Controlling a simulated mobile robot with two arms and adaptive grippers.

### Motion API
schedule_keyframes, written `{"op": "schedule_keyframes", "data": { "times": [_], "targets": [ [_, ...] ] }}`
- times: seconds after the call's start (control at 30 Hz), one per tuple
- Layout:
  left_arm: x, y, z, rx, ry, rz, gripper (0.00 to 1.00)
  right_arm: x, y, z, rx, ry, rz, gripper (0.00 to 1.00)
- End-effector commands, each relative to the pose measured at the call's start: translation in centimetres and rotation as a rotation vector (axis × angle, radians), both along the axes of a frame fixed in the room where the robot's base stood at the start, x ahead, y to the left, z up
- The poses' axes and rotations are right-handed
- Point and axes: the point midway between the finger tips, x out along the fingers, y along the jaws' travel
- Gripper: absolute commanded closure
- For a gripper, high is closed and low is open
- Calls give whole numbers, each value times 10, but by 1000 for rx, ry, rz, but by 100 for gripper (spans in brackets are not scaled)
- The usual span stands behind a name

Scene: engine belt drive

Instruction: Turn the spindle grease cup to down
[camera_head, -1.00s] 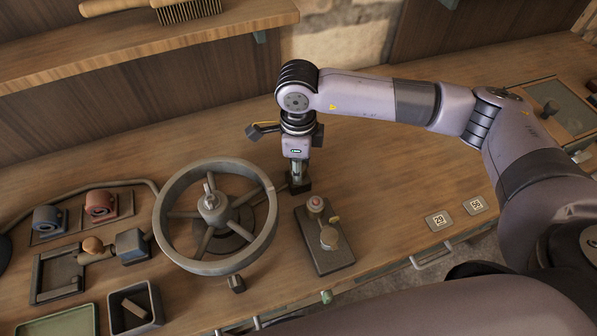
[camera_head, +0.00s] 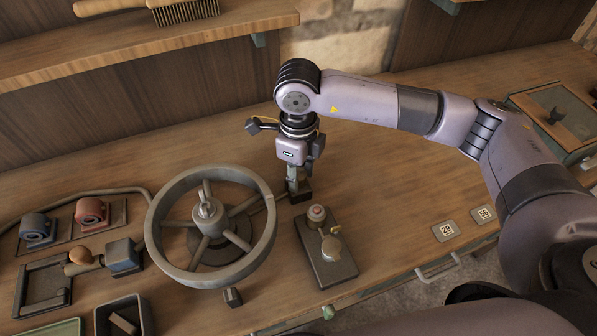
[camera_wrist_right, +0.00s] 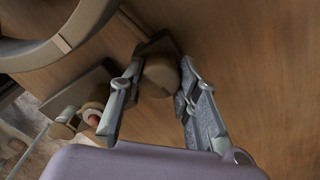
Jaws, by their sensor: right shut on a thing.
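My right gripper (camera_head: 294,184) points down just right of the large spoked handwheel (camera_head: 265,240). It is shut on a small brown round knob (camera_wrist_right: 160,76), which I take to be the spindle grease cup. In the right wrist view the two fingers (camera_wrist_right: 153,92) stand on either side of the knob. The knob sits on a dark block (camera_head: 300,198) on the bench. The fingers hide most of the knob in the head view, and I cannot read which way it points. My left gripper is not in view.
A dark plate (camera_head: 335,270) with a red button (camera_head: 316,211) and a brass-coloured knob (camera_head: 331,246) lies in front of the gripper. Blue and red parts stand at the left. Two numbered tags (camera_head: 446,231) lie at the right. The bench behind the gripper is clear.

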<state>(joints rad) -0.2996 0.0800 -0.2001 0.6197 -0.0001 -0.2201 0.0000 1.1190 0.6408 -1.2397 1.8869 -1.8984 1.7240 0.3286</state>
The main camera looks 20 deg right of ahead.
Motion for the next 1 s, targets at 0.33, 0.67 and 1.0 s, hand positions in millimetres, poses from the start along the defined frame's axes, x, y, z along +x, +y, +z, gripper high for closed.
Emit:
{"op": "schedule_keyframes", "data": {
  "times": [0.33,0.67,1.0],
  "targets": [
    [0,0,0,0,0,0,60,0,0,1,1,-2,1,55],
    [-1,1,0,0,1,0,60,0,0,0,1,-1,1,50],
    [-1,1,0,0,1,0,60,2,1,41,2,-6,2,50]
  ]
}}
